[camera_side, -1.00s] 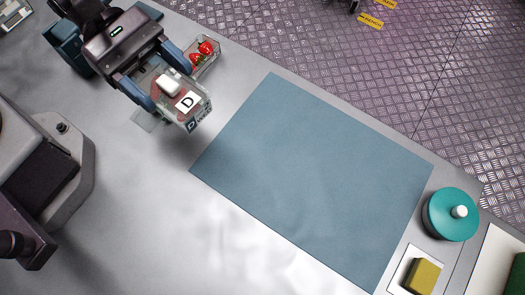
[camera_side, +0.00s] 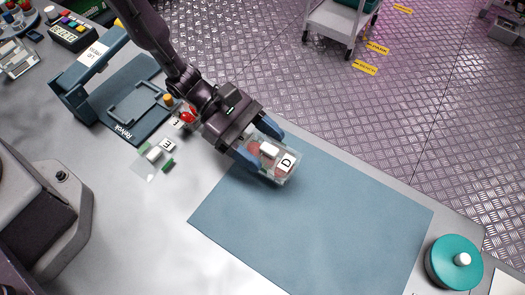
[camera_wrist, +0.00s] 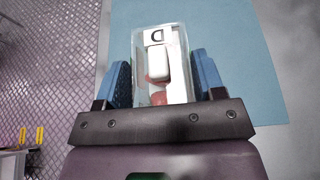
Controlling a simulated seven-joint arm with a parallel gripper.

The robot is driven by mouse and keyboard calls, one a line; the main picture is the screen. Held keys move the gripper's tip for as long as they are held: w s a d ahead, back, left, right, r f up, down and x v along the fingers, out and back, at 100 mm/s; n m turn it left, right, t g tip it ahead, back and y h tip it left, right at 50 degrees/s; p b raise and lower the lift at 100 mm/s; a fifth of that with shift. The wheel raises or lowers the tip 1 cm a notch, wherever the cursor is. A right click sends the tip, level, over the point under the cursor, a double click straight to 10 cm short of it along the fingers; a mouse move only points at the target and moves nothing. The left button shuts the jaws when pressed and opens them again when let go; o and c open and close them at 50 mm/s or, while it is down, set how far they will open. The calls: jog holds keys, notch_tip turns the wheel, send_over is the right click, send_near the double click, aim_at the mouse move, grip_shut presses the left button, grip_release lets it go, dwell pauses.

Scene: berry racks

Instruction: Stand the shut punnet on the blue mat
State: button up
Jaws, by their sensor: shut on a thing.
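The shut punnet (camera_side: 285,167) is a clear box with a white lid handle, a label marked D and red fruit inside. My gripper (camera_side: 264,155) is shut on it, with one blue finger on each side. In the side view the punnet shows over the upper left part of the blue mat (camera_side: 335,220). Whether it touches the mat or hangs above it I cannot tell. In the wrist view the punnet (camera_wrist: 158,60) sits between the two fingers, with the mat (camera_wrist: 225,60) behind it and to its right.
An open punnet with red berries (camera_side: 187,117) stands behind my arm, partly hidden. A teal round pot (camera_side: 455,262) stands beyond the mat's right corner. Most of the mat is clear.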

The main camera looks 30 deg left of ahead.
aim_at(262, 156)
jog(key=shift+w+d+f, duration=0.1)
jog(key=shift+f, duration=1.6)
jog(key=o, duration=1)
jog(key=shift+f, duration=0.15)
jog(key=shift+c, duration=0.2)
jog(key=v, duration=1.2)
jog(key=shift+r, duration=0.25)
